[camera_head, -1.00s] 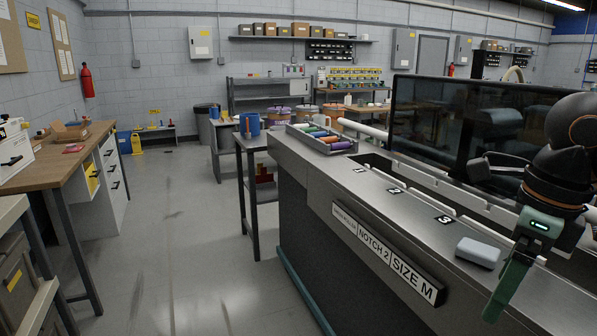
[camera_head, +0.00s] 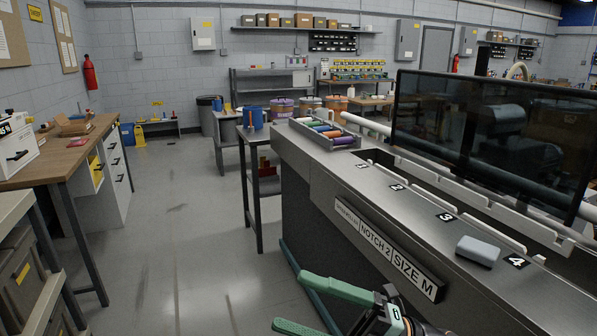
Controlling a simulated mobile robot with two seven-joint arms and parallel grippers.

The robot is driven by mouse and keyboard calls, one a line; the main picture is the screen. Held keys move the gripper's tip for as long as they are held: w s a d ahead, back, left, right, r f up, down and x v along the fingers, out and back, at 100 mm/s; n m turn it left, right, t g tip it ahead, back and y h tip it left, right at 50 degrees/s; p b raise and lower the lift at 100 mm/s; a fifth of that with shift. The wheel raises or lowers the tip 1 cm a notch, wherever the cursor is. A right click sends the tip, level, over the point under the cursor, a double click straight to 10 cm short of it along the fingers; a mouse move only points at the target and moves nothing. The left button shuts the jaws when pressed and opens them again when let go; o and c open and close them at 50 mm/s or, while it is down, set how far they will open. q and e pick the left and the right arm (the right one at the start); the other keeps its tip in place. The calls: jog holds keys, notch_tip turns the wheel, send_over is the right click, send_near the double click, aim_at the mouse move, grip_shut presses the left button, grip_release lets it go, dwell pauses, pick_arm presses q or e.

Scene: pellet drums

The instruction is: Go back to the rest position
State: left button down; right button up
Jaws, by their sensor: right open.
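My right gripper (camera_head: 291,301) shows at the bottom of the head view, in front of the near side of the long metal machine counter (camera_head: 330,195). Its two green fingers point left and stand apart, with nothing between them. Part of its dark wrist shows at the lower edge, and the rest of that arm is out of the picture. My left gripper is not in view.
A grey-blue block (camera_head: 478,251) lies on the counter top beside the number 4 mark. A tray of coloured rollers (camera_head: 325,134) sits at the counter's far end. A wooden bench (camera_head: 75,153) stands at left. The floor aisle (camera_head: 180,220) between is clear.

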jog(key=w+d+f+m+t+h+p, duration=0.15)
jog(key=d+f+m+t+h, duration=0.35)
jog(key=f+m+t+h, duration=0.5)
jog(key=w+d+f+m+t+h+b, duration=0.1)
jog(key=w+d+f+m+t+h, duration=0.3)
jog(key=f+m, duration=0.8)
jog(key=s+d+f+m+g+h, duration=0.3)
jog(key=s+f+m, duration=0.2)
jog(key=s+f, duration=0.3)
jog(key=s+d+f+m+g+h+p, duration=0.1)
jog(key=s+d+f+m+g+h, duration=0.2)
jog(key=s+f+m, duration=0.2)
jog(key=s+f, duration=0.3)
jog(key=f, duration=0.1)
jog(key=shift+s+d+f, duration=0.15)
jog(key=shift+s+d, duration=0.15)
jog(key=shift+s, duration=0.05)
